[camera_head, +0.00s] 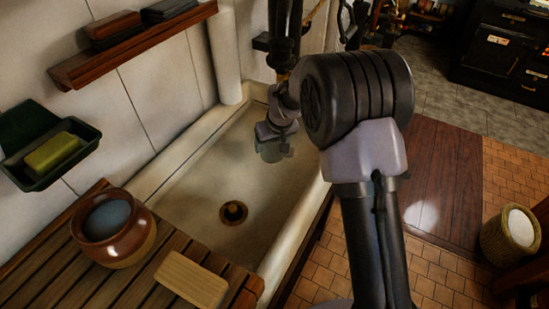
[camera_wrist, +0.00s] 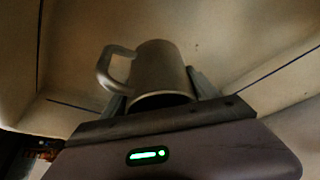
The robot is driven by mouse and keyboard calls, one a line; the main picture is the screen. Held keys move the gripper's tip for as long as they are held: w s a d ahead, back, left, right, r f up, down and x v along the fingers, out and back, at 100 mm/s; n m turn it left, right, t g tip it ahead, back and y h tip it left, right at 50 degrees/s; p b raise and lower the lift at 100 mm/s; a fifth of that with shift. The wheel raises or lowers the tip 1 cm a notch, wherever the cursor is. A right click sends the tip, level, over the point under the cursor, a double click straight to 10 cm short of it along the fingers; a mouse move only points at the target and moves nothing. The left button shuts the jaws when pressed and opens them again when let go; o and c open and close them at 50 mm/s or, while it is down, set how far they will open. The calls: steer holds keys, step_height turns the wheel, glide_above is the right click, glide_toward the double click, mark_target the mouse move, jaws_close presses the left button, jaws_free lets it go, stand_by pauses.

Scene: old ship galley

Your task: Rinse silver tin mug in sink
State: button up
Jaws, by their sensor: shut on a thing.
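The silver tin mug (camera_wrist: 160,72) is between the fingers of my gripper (camera_wrist: 160,92) in the wrist view, with its handle to the left. In the head view my gripper (camera_head: 274,134) is inside the far part of the sink (camera_head: 200,185), shut on the mug (camera_head: 271,152), which shows as a small grey shape just below the fingers. The sink is a long pale basin with a dark round drain (camera_head: 233,212) nearer the front. I cannot tell whether the mug touches the basin floor. No running water can be made out.
A slatted wooden board (camera_head: 70,285) in front of the sink bears a brown pot (camera_head: 115,230) and a wooden block (camera_head: 191,278). A green soap dish (camera_head: 50,155) and a wooden shelf (camera_head: 130,48) are on the left wall. A bucket (camera_head: 510,235) stands on the floor at right.

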step_height(320, 180, up, 10)
steer(key=p, duration=0.6)
stand_by(1.9)
step_height(320, 180, up, 4)
steer(key=p, duration=0.2)
steer(key=shift+p, duration=0.4)
